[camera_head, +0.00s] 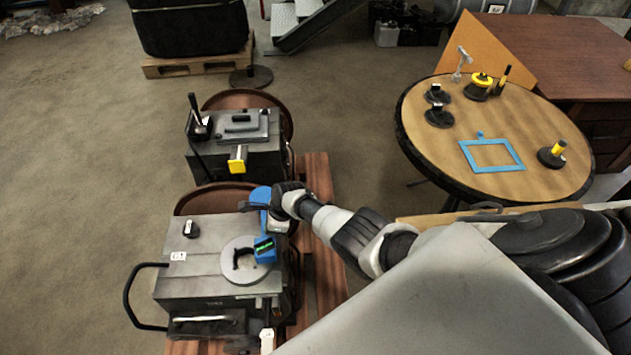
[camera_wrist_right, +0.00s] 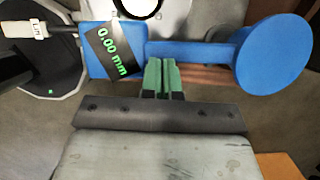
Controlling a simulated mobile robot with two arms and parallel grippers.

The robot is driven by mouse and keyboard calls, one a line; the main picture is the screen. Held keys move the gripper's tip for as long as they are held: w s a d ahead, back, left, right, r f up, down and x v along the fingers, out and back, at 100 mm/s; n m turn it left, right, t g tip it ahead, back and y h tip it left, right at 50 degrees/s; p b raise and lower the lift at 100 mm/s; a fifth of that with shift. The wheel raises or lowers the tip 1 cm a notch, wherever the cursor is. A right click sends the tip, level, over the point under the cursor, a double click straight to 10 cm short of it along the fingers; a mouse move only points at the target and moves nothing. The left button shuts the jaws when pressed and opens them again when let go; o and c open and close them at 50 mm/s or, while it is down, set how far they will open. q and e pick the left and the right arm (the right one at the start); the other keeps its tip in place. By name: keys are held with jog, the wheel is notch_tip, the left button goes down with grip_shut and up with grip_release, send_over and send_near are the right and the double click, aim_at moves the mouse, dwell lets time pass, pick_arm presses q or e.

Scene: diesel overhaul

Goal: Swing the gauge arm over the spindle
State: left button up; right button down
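The blue gauge (camera_head: 265,247) stands on the nearer grey engine block, its display facing up. Its display in the right wrist view (camera_wrist_right: 112,50) reads 0.00 mm. The blue gauge arm (camera_wrist_right: 190,50) runs from the display to a round blue post (camera_wrist_right: 275,55). In the head view the display end lies over the right edge of a pale round flange (camera_head: 240,274) with a dark opening; I cannot clearly make out the spindle. My right gripper (camera_wrist_right: 162,78) has its green fingers close together against the side of the blue arm, not visibly around it. My left gripper is out of view.
A second grey block (camera_head: 225,150) with a yellow tag stands behind. A black curved handle (camera_head: 133,295) sticks out at the near block's left. A round table (camera_head: 440,150) at right holds tools and a blue frame (camera_head: 492,156). Open floor lies left.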

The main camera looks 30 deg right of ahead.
jog(key=shift+w+a+m+t, duration=0.3)
jog(key=shift+a+m, duration=0.5)
jog(key=shift+a, duration=0.1)
jog(key=shift+w+a+f+b, duration=0.1)
jog(key=shift+w+a+b, duration=0.1)
jog(key=shift+w+a, duration=0.3)
jog(key=shift+w+a+f+b, duration=0.1)
jog(key=shift+w+a+b, duration=0.15)
jog(key=shift+a, duration=0.4)
jog(key=shift+r, duration=0.1)
jog(key=s+d+p, duration=0.2)
jog(key=shift+s+d+r+p, duration=0.2)
jog(key=shift+s+d+p, duration=0.1)
jog(key=shift+s+p, duration=0.1)
jog(key=a+p+v, duration=0.1)
jog(key=p+v, duration=0.6)
jog(key=v, duration=0.2)
jog(key=shift+s+r+p, duration=0.35)
jog(key=shift+s+r, duration=0.05)
jog(key=shift+r, duration=0.05)
